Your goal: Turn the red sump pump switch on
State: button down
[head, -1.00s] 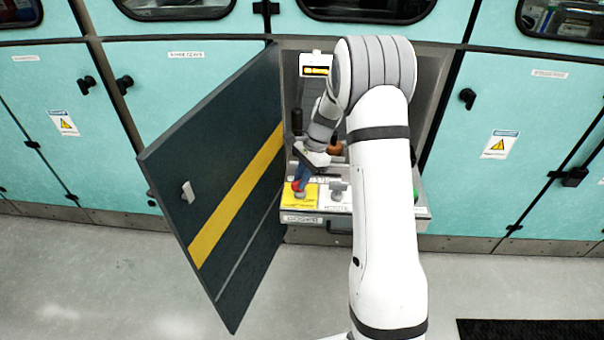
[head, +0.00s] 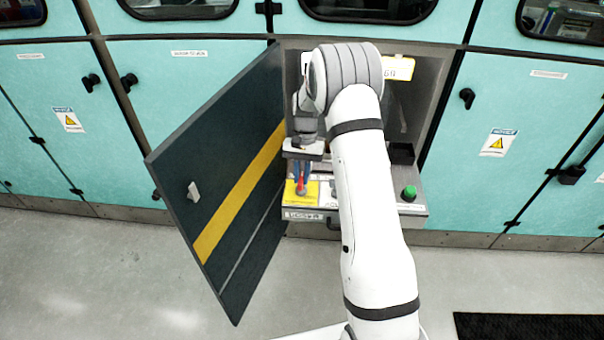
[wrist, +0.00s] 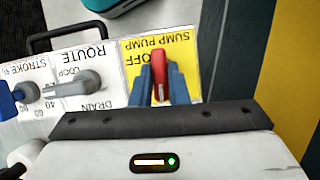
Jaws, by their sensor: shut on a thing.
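The red sump pump switch (wrist: 159,68) stands on a yellow plate (wrist: 186,52) marked SUMP PUMP and OFF, upside down in the wrist view. In the head view the red switch (head: 300,188) shows above the yellow plate (head: 311,194) at the left of the panel. My gripper (wrist: 160,82) has its blue fingers on both sides of the red lever and is shut on it. It also shows in the head view (head: 301,178). The lever points toward the OFF lettering; the ON mark is not visible.
A grey lever (wrist: 80,83) on the white ROUTE plate and a blue knob (wrist: 12,101) stand beside it. A green button (head: 409,193) is at the panel's right. The open dark cabinet door (head: 215,190) stands close on the left.

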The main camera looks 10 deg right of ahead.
jog(key=shift+n+h, duration=0.3)
jog(key=shift+n, duration=0.2)
jog(key=c, duration=1.4)
grip_release()
jog(key=v, duration=0.7)
jog(key=shift+w+r, duration=0.2)
jog(key=shift+r, duration=0.2)
jog(key=shift+d, duration=0.1)
